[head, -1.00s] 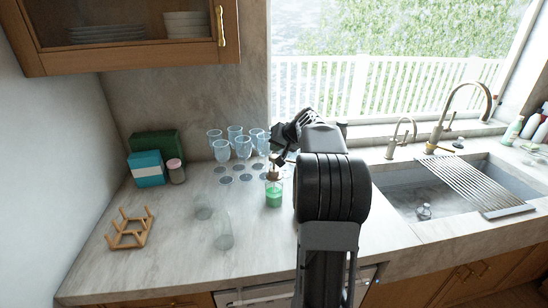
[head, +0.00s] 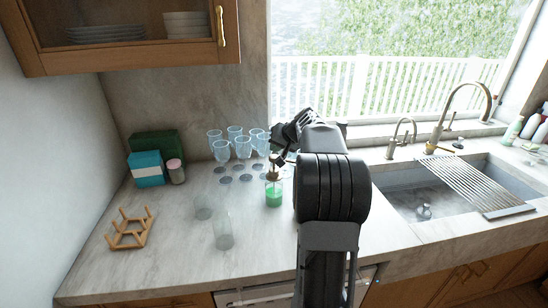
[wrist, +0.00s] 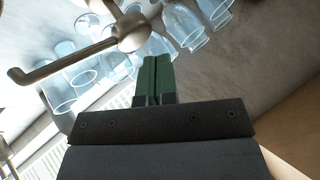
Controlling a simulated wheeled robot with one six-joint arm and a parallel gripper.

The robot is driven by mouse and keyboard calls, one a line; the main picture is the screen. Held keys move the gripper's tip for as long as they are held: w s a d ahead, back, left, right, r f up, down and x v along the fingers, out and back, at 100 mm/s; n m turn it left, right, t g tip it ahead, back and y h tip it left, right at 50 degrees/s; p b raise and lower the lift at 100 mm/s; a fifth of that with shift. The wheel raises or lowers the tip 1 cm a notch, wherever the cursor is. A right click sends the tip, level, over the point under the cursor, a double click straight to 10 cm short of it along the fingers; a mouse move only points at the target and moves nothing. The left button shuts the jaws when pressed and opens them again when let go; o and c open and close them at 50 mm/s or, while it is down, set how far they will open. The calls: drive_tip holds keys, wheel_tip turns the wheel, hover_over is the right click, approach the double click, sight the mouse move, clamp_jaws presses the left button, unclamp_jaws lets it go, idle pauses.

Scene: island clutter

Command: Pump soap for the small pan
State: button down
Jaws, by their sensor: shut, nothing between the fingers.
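The soap bottle (head: 274,195) stands upright on the counter, clear with green soap in it and a bronze pump head. In the wrist view the pump head (wrist: 131,32) is large, with its spout reaching to the left. My gripper (wrist: 158,62) has its green fingers shut and empty, with their tips close to the pump head. Whether they touch it I cannot tell. In the head view my gripper (head: 278,158) is at the top of the bottle, partly hidden by my arm. I see no small pan in either view.
Several stemmed glasses (head: 243,148) stand behind the bottle. Two clear tumblers (head: 223,230) stand to its left. A wooden rack (head: 130,230) and boxes (head: 147,169) are further left. The sink (head: 398,200) with a drying rack (head: 475,184) is at the right. The front counter is clear.

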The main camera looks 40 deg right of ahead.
sight(275, 156)
drive_tip(key=shift+f+b, duration=1.45)
drive_tip(key=shift+b, duration=0.1)
idle(1.4)
drive_tip(key=shift+r, duration=0.1)
drive_tip(key=shift+r+p, duration=1)
drive_tip(key=shift+r, duration=0.35)
drive_tip(key=shift+r, duration=0.15)
drive_tip(key=shift+r+p, duration=1.8)
drive_tip(key=shift+r, duration=0.6)
